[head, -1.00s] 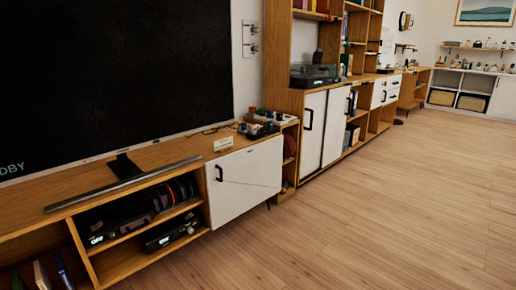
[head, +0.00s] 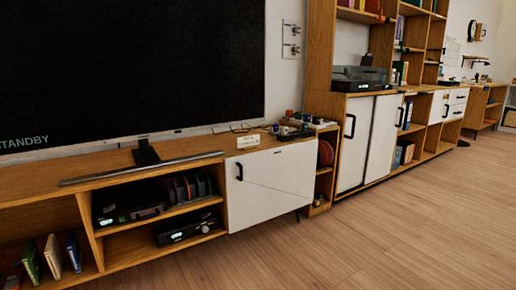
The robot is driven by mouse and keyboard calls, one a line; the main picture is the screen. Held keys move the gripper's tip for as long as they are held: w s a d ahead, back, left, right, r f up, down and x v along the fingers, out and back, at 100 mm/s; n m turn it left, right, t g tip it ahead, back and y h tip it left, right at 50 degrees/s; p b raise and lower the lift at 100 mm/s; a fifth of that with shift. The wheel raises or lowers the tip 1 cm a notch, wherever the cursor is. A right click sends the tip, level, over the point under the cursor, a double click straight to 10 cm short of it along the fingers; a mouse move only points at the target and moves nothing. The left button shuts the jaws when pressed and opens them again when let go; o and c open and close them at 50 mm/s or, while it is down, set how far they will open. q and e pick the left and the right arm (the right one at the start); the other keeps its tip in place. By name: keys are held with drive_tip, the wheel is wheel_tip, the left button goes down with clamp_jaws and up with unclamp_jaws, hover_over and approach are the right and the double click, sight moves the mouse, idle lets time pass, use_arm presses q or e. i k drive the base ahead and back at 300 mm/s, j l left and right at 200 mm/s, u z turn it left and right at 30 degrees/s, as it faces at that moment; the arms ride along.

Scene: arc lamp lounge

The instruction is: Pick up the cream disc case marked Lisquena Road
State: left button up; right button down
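A cream, book-like case (head: 53,256) stands in the low open compartment at the lower left of the head view, between a green one (head: 32,262) and a blue one (head: 74,250). It leans slightly. No lettering can be read on it, so I cannot tell whether it is marked Lisquena Road. More thin dark cases (head: 190,188) stand upright on the middle shelf, too small to read. Neither of my grippers is in view.
The low wooden media bench (head: 240,155) carries a soundbar (head: 140,169) under the large screen (head: 130,65). A white cabinet door (head: 270,185) is to the right of the shelves. The wooden floor (head: 400,235) in front is clear.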

sight(53, 253)
drive_tip(key=u, duration=1.3)
drive_tip(key=i+l, duration=0.15)
drive_tip(key=i, duration=0.3)
drive_tip(key=i+l+u, duration=0.15)
drive_tip(key=i, duration=0.3)
drive_tip(key=i+l, duration=0.2)
drive_tip(key=i, duration=0.25)
drive_tip(key=j+u, duration=0.05)
